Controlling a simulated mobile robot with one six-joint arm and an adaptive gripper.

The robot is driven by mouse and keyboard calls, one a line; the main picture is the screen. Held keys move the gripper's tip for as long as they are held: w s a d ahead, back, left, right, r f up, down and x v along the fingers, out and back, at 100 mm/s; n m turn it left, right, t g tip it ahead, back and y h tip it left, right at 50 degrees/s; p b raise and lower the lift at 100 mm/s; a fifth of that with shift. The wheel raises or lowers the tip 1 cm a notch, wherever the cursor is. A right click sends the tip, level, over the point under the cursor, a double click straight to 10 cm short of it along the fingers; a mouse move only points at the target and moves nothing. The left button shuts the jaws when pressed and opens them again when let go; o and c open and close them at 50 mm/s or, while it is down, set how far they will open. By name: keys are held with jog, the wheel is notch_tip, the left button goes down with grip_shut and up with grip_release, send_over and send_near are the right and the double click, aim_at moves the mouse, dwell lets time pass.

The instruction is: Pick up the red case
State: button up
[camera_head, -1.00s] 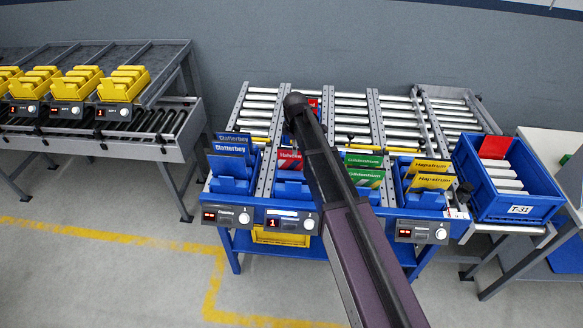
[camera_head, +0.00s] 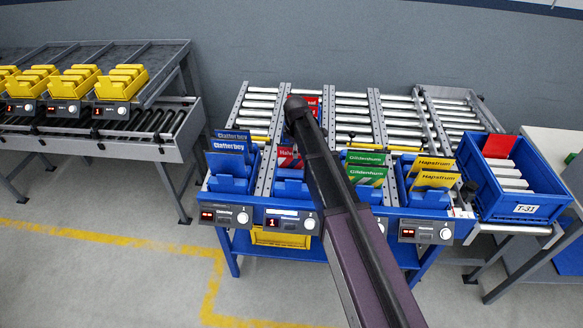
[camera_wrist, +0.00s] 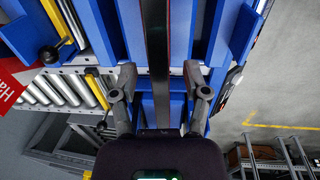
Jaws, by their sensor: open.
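A red case (camera_head: 286,157) with white lettering stands in a blue holder on the rack in the head view, partly hidden behind my arm. In the wrist view a dark, thin upright item with a red edge (camera_wrist: 168,45) runs down the middle, seen edge-on; it looks like the case. My gripper (camera_wrist: 160,95) is open, with one finger on each side of this item and a gap on both sides. My gripper is hidden behind the arm in the head view.
Blue cases (camera_head: 228,146) stand to the left, green cases (camera_head: 366,174) and yellow cases (camera_head: 435,180) to the right. A blue tote (camera_head: 528,190) marked T-31 holds a red item (camera_head: 499,146). Blue holder walls lie close to both fingers. Another red piece (camera_head: 312,102) shows behind the arm.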

jog(key=shift+w+f+b, duration=0.1)
jog(key=shift+f+b, duration=0.3)
jog(key=shift+f, duration=0.25)
grip_shut()
